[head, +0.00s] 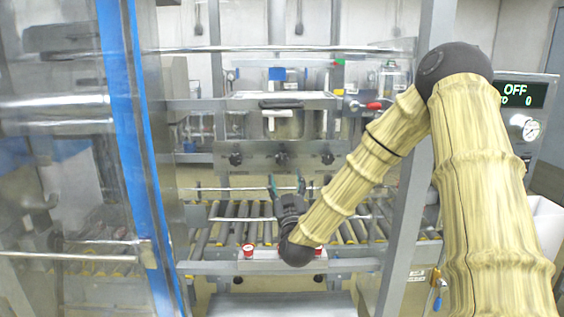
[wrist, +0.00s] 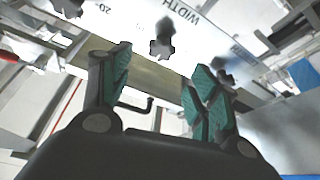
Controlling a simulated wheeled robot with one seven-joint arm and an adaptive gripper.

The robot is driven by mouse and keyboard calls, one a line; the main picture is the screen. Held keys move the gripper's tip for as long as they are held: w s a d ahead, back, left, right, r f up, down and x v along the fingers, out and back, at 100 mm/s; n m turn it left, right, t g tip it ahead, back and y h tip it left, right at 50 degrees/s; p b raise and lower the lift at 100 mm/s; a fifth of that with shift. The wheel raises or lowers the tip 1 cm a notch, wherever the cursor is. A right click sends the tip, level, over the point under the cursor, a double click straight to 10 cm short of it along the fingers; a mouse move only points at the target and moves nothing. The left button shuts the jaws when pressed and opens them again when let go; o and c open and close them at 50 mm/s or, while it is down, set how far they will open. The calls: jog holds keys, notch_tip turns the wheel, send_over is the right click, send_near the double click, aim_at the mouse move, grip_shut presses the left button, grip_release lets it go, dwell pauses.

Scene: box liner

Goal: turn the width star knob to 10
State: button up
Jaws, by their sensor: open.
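The grey panel (head: 258,148) across the machine carries three dark star knobs: a left one (head: 235,158), a middle one (head: 282,158) and a right one (head: 328,157). In the wrist view a dark star knob (wrist: 162,42) sits beside the printed word WIDTH (wrist: 184,14) and a 20 mark; the labels are too small to read in the head view. My gripper (head: 287,185) is below the middle knob. In the wrist view my gripper (wrist: 161,84) is open and empty, its green-padded fingers apart and short of the knob. The knob's pointer reading cannot be made out.
A roller conveyor (head: 240,222) runs below the panel, with a thin metal rail (head: 225,189) above it. Red knobs (head: 248,250) sit on the front beam. A clear door with a blue edge (head: 133,150) stands left. A grey post (head: 408,200) stands right, behind my arm.

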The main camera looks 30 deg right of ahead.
aim_at(282, 161)
jog(key=p+x, duration=0.2)
jog(key=x, duration=0.7)
jog(key=shift+w+d, duration=0.15)
jog(key=shift+w, duration=0.05)
jog(key=c, duration=1)
